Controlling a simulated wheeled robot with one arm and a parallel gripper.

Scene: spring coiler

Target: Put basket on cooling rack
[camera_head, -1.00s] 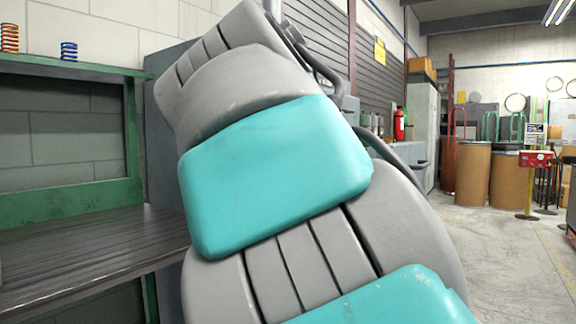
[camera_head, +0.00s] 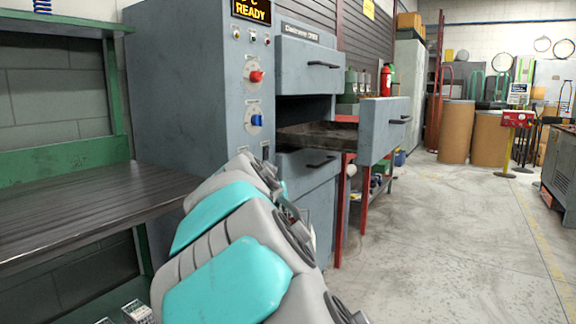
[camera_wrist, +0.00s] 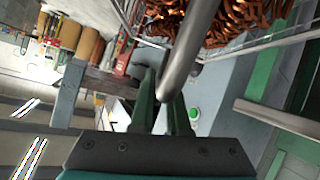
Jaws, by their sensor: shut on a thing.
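The basket (camera_wrist: 262,43) is at the top of the wrist view, a thin wire frame full of copper-coloured coiled springs (camera_wrist: 238,20). A thick grey bar, which looks like its handle (camera_wrist: 190,52), runs down to my gripper (camera_wrist: 165,92). The dark green fingers are shut on this bar. The basket is only partly in frame. In the head view my grey and turquoise arm hides the gripper and the basket. I cannot clearly pick out the cooling rack in either view.
A grey oven (camera_head: 190,90) reading READY stands ahead, with its drawer (camera_head: 380,130) pulled out to the right. A dark metal bench (camera_head: 70,205) with a green frame is at left. Brown drums (camera_head: 456,132) stand at the back. The floor at right is clear.

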